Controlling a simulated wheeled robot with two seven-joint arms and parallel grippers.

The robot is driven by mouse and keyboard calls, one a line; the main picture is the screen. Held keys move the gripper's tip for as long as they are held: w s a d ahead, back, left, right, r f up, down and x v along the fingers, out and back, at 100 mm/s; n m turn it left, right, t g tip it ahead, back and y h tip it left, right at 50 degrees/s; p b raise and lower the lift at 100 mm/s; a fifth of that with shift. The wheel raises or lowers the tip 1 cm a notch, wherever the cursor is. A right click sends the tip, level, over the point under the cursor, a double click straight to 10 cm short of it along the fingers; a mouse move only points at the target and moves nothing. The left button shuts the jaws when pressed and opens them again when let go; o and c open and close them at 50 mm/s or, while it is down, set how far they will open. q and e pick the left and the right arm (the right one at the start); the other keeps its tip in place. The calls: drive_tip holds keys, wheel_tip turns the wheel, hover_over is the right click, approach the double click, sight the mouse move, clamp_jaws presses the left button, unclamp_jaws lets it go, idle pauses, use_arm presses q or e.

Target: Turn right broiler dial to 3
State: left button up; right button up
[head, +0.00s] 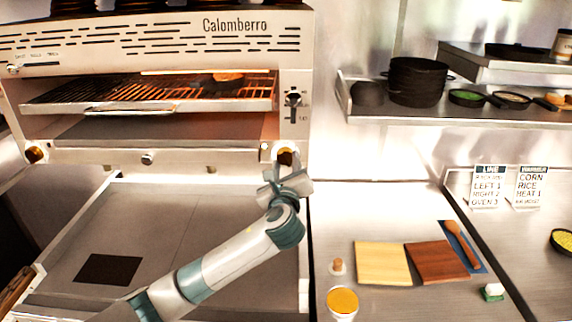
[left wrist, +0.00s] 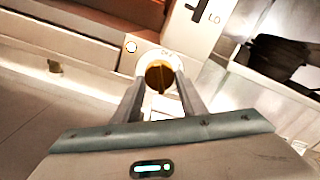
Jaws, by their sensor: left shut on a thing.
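The right broiler dial (head: 285,157) is a brass-coloured knob at the lower right corner of the steel broiler (head: 180,150). My left gripper (head: 283,170) reaches up to it from below. In the left wrist view the dial (left wrist: 159,76) sits between the two fingertips (left wrist: 158,84), and the gripper is shut on it. A pale ring with marks surrounds the dial, but its numbers are too small to read. The left broiler dial (head: 35,154) is a similar knob at the lower left corner. My right gripper is not in view.
A lever slot (head: 292,100) is above the right dial. A steel counter holds a light board (head: 381,263), a brown board (head: 436,262) and a yellow-filled cup (head: 342,302). A shelf with a black pot (head: 417,82) hangs at the right. A dark mat (head: 108,269) lies below the broiler.

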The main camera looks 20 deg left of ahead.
use_arm(q)
drive_tip(key=o, duration=1)
drive_tip(key=shift+s, duration=0.1)
drive_tip(key=shift+s+d+f+b, duration=0.1)
drive_tip(key=shift+s+d+b, duration=0.1)
drive_tip(key=shift+s+b, duration=0.15)
drive_tip(key=shift+b+v, duration=2.75)
drive_tip(key=shift+v, duration=5.5)
